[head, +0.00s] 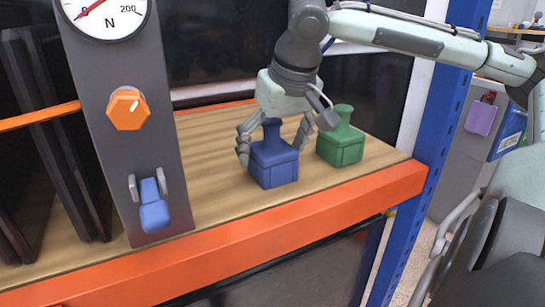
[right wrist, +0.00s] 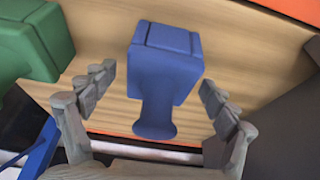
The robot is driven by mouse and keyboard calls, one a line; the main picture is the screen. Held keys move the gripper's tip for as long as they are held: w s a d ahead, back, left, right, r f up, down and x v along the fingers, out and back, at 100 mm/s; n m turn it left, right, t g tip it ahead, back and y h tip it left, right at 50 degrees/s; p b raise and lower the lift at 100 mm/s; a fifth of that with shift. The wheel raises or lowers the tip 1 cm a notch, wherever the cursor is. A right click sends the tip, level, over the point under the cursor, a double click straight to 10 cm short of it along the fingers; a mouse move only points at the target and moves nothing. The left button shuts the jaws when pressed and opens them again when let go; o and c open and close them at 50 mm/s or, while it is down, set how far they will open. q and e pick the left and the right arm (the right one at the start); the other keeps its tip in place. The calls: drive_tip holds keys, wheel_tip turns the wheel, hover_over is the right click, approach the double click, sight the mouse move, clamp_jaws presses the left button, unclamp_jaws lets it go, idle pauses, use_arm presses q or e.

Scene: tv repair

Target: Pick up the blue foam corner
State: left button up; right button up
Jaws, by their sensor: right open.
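The blue foam corner (head: 274,164) is a blue block with a knobbed neck on top, upright on the wooden shelf. My right gripper (head: 274,145) is over it from above, with one finger on each side of its neck and upper part. In the right wrist view the blue foam corner (right wrist: 165,65) lies between the open fingers of the right gripper (right wrist: 158,85), with a visible gap on both sides. The block stands on the shelf. My left gripper is not in view.
A similar green block (head: 341,143) stands close to the right of the blue one. The shelf (head: 215,195) has an orange front beam (head: 230,240) and a blue post (head: 420,180) at right. A grey panel (head: 130,70) with gauge, orange knob and blue switch stands left.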

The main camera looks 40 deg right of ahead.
sight(273, 121)
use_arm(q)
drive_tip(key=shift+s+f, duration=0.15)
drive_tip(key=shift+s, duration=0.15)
use_arm(e)
drive_tip(key=c, duration=1.2)
drive_tip(key=shift+c, duration=0.2)
drive_tip(key=shift+r, duration=0.3)
wheel_tip(273, 121, up, 9)
drive_tip(key=shift+f+p, duration=0.15)
drive_tip(key=shift+p, duration=0.65)
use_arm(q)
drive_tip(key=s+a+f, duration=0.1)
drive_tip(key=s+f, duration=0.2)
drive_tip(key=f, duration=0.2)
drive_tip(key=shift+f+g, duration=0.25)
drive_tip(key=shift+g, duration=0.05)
use_arm(e)
drive_tip(key=shift+r, duration=0.35)
